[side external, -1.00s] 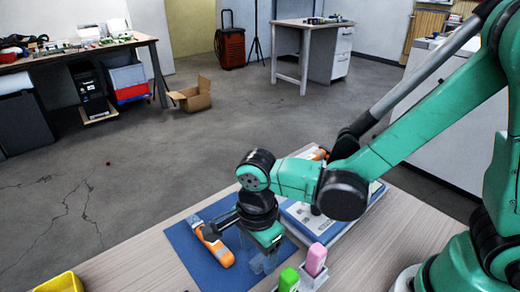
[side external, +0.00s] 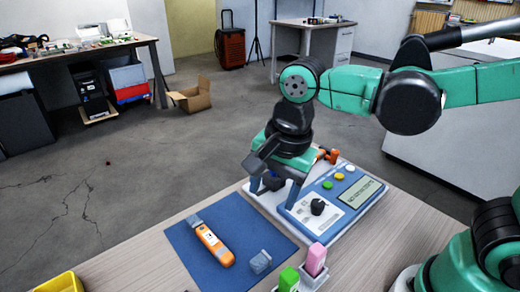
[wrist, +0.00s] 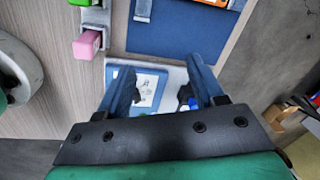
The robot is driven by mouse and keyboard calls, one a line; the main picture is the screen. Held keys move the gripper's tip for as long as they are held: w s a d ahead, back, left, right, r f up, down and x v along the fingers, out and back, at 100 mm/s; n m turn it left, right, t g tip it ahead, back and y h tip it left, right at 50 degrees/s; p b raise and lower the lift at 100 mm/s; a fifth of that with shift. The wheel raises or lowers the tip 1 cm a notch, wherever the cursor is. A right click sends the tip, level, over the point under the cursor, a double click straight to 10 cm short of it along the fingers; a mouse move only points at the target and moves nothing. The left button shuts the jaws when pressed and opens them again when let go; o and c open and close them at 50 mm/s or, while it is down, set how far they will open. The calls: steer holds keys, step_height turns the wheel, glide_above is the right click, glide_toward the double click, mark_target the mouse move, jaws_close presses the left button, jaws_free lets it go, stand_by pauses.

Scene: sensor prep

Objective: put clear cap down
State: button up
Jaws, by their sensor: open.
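The clear cap (side external: 261,262) lies on the blue mat (side external: 190,245), near the mat's right corner, with nothing touching it. It also shows at the top edge of the wrist view (wrist: 143,10). An orange sensor (side external: 213,245) lies on the mat to its left. My gripper (side external: 265,174) is open and empty, raised above the far left end of the blue control device (side external: 332,205), well clear of the cap. In the wrist view my gripper's fingers (wrist: 160,68) are wide apart, with part of the device below them.
A green block (side external: 289,279) and a pink block (side external: 316,259) stand in a grey holder at the front. An orange tool (side external: 327,155) is behind the device. A yellow bin (side external: 60,284) stands at the table's left. The wooden table between bin and mat is clear.

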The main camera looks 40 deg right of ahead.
steer(key=d+n+t, duration=0.5)
steer(key=d+n, duration=0.5)
steer(key=n, duration=0.3)
steer(key=shift+r+h, duration=0.2)
steer(key=shift+h, duration=0.2)
steer(key=shift+w, duration=0.1)
steer(key=o, duration=0.4)
steer(key=shift+c, duration=0.2)
steer(key=shift+o, duration=1.2)
steer(key=shift+w+d+r, duration=0.15)
steer(key=shift+w+r, duration=0.1)
steer(key=shift+r, duration=0.05)
steer(key=w+d+r+m+g, duration=0.3)
steer(key=w+d+m, duration=0.35)
steer(key=m, duration=0.25)
steer(key=w+d+r+m+g, duration=0.2)
steer(key=w+d+m+g, duration=0.25)
steer(key=d+m, duration=0.4)
steer(key=shift+t, duration=0.35)
steer(key=f, duration=0.9)
steer(key=shift+w+a+f, duration=0.15)
steer(key=shift+a+f, duration=0.15)
steer(key=shift+f, duration=0.1)
